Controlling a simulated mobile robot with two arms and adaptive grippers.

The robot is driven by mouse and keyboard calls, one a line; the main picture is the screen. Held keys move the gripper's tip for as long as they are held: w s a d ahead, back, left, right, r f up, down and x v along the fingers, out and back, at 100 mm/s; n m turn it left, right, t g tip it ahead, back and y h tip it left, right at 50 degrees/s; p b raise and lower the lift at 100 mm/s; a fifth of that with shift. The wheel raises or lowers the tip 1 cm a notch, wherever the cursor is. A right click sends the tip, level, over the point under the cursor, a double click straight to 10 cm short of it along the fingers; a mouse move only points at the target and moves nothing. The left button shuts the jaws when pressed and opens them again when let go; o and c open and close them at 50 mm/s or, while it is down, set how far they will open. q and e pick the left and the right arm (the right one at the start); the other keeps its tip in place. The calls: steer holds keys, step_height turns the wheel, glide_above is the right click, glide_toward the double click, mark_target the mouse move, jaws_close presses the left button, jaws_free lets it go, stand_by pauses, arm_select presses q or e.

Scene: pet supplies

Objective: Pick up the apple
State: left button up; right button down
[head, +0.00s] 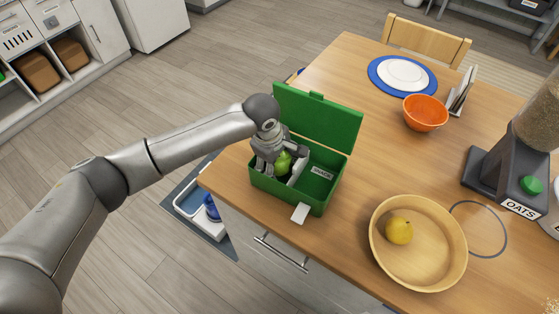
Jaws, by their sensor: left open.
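A green fruit (284,163), which looks like the apple, is in the left part of an open green box (325,203) on the wooden table. My left gripper (277,168) reaches down into that part of the box, with its open fingers at the green fruit. The fingers hide part of the fruit, and I cannot tell whether they touch it. A yellow fruit (399,230), perhaps a pear, lies in a round wooden bowl (449,262) at the right. My right gripper is not in view.
The box's green lid (320,118) stands up behind it. A light divider (299,168) is beside my gripper. An orange bowl (425,112), a plate (404,73) on a blue mat and an oats dispenser (499,180) stand on the table. The table (362,165) is clear right of the box.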

arm_select(q)
steer(key=c, duration=0.9)
steer(key=shift+o, duration=0.2)
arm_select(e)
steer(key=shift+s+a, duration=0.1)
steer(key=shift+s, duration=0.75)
arm_select(q)
steer(key=shift+r, duration=0.15)
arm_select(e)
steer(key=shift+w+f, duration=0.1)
